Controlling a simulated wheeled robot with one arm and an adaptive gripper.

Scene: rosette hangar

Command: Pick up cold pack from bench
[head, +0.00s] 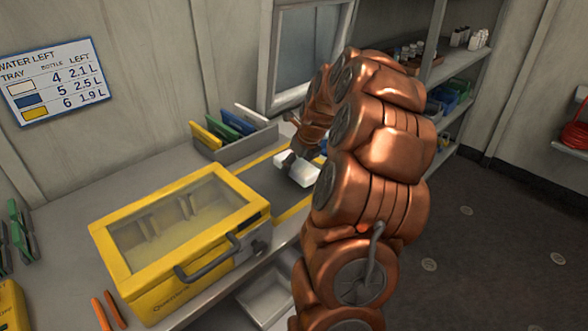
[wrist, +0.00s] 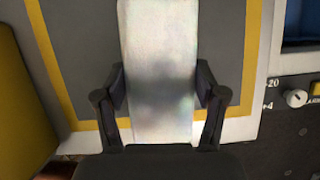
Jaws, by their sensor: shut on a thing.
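The cold pack (wrist: 158,40) is a pale white, oblong block. In the wrist view it runs up the middle, between the two fingers of my gripper (wrist: 160,90). The fingers press on its left and right sides, and my gripper is shut on it. In the head view the white cold pack (head: 297,170) shows at the bench (head: 150,165), over a grey area with yellow border lines. My gripper (head: 291,158) is at its left end there, partly hidden by my copper arm. I cannot tell whether the pack touches the bench.
A yellow case with a clear lid (head: 185,235) stands on the bench left of the pack. A rack of coloured folders (head: 235,140) is behind it. Shelves (head: 455,70) with small items stand at the back right. The floor (head: 500,235) at right is clear.

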